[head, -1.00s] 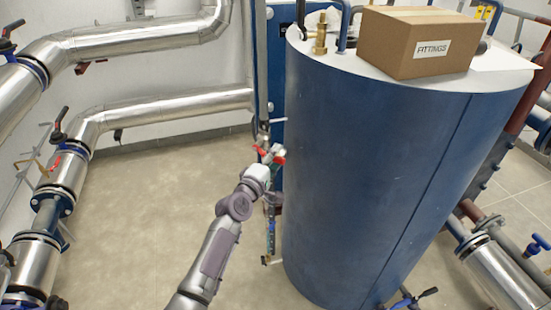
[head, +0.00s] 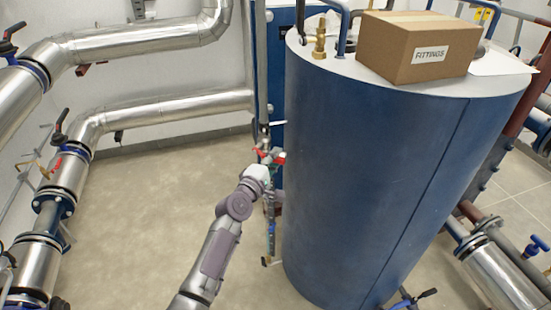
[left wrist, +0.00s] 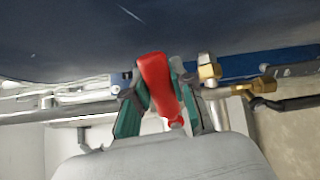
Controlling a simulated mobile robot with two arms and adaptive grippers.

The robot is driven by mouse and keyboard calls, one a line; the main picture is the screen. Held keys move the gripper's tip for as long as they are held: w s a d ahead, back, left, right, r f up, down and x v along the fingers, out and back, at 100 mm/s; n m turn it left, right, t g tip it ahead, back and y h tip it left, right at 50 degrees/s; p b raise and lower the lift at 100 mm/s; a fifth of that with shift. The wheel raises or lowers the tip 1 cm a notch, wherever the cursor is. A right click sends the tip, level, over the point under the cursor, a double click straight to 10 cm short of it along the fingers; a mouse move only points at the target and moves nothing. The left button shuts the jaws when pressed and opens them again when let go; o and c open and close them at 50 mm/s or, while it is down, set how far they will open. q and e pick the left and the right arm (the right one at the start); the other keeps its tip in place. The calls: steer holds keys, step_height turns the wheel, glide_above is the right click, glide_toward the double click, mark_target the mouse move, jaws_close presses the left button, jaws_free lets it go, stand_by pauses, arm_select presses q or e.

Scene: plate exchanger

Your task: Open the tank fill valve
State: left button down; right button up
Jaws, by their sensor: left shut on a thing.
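The blue cylindrical tank (head: 370,170) stands upright right of centre in the head view. Beside its left side, on a thin vertical pipe, is a valve with a red handle (head: 281,158). My left gripper (head: 266,163) reaches up to this handle from below. In the left wrist view the red handle (left wrist: 158,82) lies between the two green-padded fingers of my left gripper (left wrist: 155,100), which is shut on it. The valve body is mostly hidden. My right gripper is out of view.
A cardboard box marked FITTINGS (head: 415,48) and a brass fitting (head: 320,38) sit on the tank top. Silver insulated pipes (head: 165,108) with valves run along the left and back.

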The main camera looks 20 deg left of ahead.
mark_target(266, 153)
arm_select(q)
steer(key=r+n+p, duration=0.2)
steer(key=shift+a+n, duration=0.2)
steer(key=shift+n, duration=0.1)
steer(key=r+n+p, duration=0.1)
steer(key=a+r+n+p, duration=0.1)
steer(key=n, duration=0.1)
steer(key=shift+w+n+p, duration=0.15)
steer(key=shift+n+p, duration=0.15)
steer(key=shift+p, duration=0.05)
steer(key=n, duration=0.1)
steer(key=a+r+n+p, duration=0.1)
steer(key=n+p, duration=0.1)
steer(key=shift+w+a+r, duration=0.15)
steer(key=shift+a+r, duration=0.05)
steer(key=shift+a, duration=0.05)
steer(key=shift+w+a+r+n+p, duration=0.15)
steer(key=shift+a+n+p, duration=0.25)
steer(key=shift+n, duration=0.3)
steer(key=shift+a+r+n+p, duration=0.1)
steer(key=shift+a+n+p, duration=0.25)
steer(key=shift+n, duration=0.35)
steer(key=c, duration=0.9)
jaws_free()
steer(key=shift+c, duration=0.2)
steer(key=s+a, duration=0.2)
steer(key=s, duration=1)
steer(key=shift+a, duration=0.15)
